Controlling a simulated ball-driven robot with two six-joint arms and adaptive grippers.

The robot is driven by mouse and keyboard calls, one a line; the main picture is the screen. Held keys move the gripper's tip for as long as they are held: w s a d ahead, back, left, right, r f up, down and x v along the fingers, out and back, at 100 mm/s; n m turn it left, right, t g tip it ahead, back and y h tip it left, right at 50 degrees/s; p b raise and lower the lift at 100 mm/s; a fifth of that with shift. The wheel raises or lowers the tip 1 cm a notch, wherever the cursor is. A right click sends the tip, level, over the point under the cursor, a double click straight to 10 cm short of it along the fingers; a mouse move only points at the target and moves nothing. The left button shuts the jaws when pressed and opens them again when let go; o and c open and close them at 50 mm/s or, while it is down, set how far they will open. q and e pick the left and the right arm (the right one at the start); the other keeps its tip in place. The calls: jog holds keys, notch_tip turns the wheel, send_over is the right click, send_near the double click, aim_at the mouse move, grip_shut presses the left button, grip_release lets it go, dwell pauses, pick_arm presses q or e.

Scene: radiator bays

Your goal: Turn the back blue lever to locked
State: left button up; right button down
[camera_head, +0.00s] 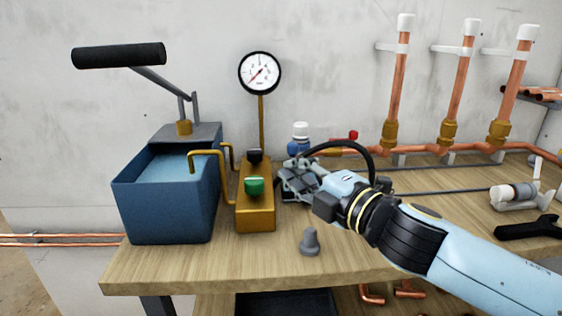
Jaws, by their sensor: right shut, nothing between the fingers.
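My right gripper (286,178) reaches in from the right, shut and empty, just to the right of a brass block (254,212). A small blue part (296,147) under a white cap shows just behind the gripper. I cannot tell whether it is the back blue lever, and the gripper and its black cable hide what lies below it. No blue lever shows clearly, so its position cannot be read. The brass block bears a green knob (254,186) in front and a black knob (255,156) behind. My left gripper is not in view.
A blue tank (166,211) with a black-handled pump lever (118,55) stands left of the block, a gauge (260,72) above it. A grey peg (310,242) stands near the bench's (190,268) front edge. Copper pipes (398,88) rise behind. A red-handled valve (353,135) sits at the back.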

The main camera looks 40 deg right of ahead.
jog(key=w+p, duration=0.2)
jog(key=w, duration=0.1)
jog(key=w+p, duration=0.1)
jog(key=w, duration=0.2)
jog(key=w+p, duration=0.2)
jog(key=w, duration=0.1)
jog(key=shift+a+r+p, duration=0.2)
jog(key=shift+r+p, duration=0.05)
jog(key=shift+p, duration=0.1)
jog(key=shift+w+d+f, duration=0.15)
jog(key=shift+w+f, duration=0.05)
jog(key=shift+w, duration=0.35)
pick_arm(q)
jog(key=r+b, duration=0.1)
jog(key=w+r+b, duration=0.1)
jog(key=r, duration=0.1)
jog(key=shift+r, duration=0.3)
pick_arm(e)
jog(key=d, duration=0.1)
jog(key=s+d, duration=0.1)
jog(key=d, duration=0.1)
jog(key=shift+s+d+f, duration=0.1)
jog(key=shift+s+d, duration=0.1)
